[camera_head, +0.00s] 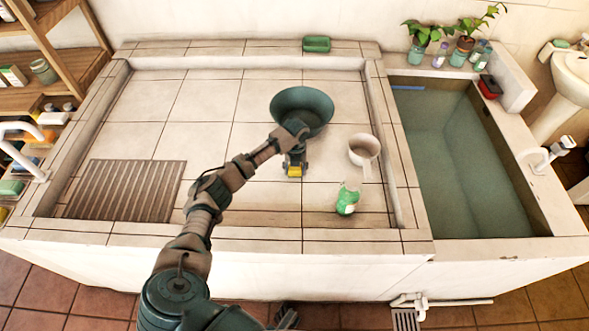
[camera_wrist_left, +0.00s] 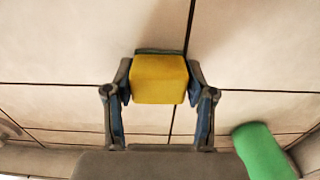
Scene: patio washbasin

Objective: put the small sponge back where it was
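The small sponge (camera_wrist_left: 158,80) is a yellow block with a thin dark edge, seen between the two fingers of my left gripper (camera_wrist_left: 160,88) in the wrist view. The fingers touch it on both sides. In the head view the sponge (camera_head: 295,170) shows at the tip of my left gripper (camera_head: 295,165), over the tiled basin floor, just in front of the dark green bowl. I cannot tell whether it touches the tiles.
The dark green bowl (camera_head: 302,105) is close behind the gripper. A white dipper (camera_head: 364,148) and a green bottle (camera_head: 347,199) stand to the right. A green soap dish (camera_head: 316,44) sits on the back ledge. A ribbed washboard area (camera_head: 125,190) is at left, a water tank (camera_head: 450,160) at right.

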